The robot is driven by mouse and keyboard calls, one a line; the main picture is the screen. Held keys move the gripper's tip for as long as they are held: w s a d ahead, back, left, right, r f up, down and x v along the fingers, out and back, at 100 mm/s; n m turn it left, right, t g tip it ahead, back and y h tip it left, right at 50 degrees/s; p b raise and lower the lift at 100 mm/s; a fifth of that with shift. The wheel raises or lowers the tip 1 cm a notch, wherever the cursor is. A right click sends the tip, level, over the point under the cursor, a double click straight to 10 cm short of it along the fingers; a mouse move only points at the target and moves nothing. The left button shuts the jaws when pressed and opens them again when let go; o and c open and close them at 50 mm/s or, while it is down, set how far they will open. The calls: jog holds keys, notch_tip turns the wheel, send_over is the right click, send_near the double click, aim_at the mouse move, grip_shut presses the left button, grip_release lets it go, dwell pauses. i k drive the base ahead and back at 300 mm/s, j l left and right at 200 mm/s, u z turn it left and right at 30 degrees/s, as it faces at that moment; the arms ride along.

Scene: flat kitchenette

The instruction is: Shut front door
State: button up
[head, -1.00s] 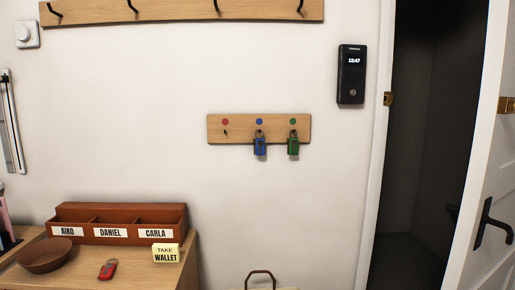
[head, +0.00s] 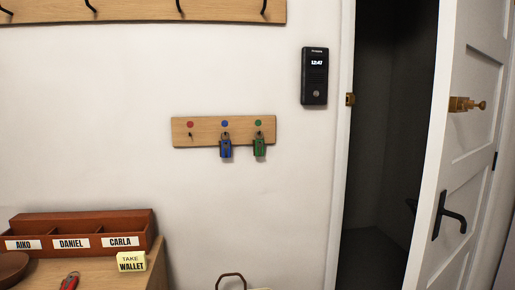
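The front door (head: 466,150) is white and panelled, and stands open at the right of the head view. A dark doorway (head: 385,150) shows between the door's edge and the white frame (head: 340,170). The door has a black lever handle (head: 451,215) and, above it, a brass bolt (head: 467,104). A brass catch (head: 350,99) sits on the frame across the gap. Part of another dark handle shows on the far side of the door. My gripper is not in view.
A wooden cabinet top (head: 100,272) at lower left holds a labelled organiser (head: 82,226), a bowl (head: 12,268), a red key fob (head: 70,281) and a yellow note (head: 132,261). A key rack (head: 224,131) and intercom (head: 314,76) hang on the wall. A bag handle (head: 230,276) shows at bottom.

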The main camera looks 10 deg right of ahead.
aim_at(474, 36)
jog(key=z, duration=1.5)
jog(key=i+z, duration=0.25)
jog(key=i, duration=0.85)
jog(key=j, duration=0.1)
